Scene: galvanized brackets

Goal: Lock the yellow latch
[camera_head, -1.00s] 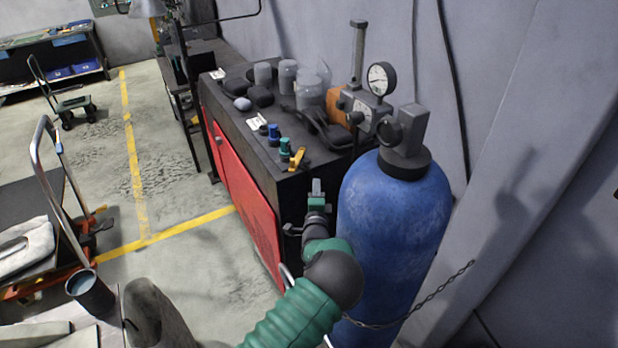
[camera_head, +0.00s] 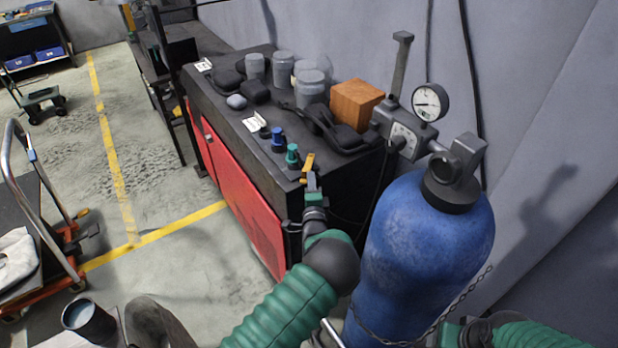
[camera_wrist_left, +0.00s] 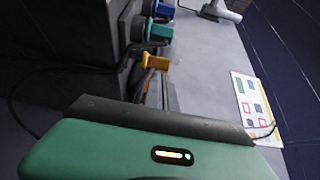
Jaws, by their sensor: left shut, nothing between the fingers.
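The yellow latch (camera_head: 308,162) is at the front right corner of the dark cabinet top, beside the green knob. It also shows in the left wrist view (camera_wrist_left: 155,62), sticking out from a dark panel. My left gripper (camera_head: 312,182) is shut and empty, with its grey tip just below the latch in the head view. I cannot tell whether they touch. Part of my right gripper (camera_head: 450,335) shows at the bottom edge of the head view, low in front of the blue cylinder; its fingers cannot be made out.
A green knob (camera_head: 292,154) and a blue knob (camera_head: 277,138) stand close to the latch. The large blue gas cylinder (camera_head: 425,240) with its gauge (camera_head: 430,102) stands right of my left arm. Grey jars and an orange-brown block (camera_head: 357,104) sit farther back on the cabinet.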

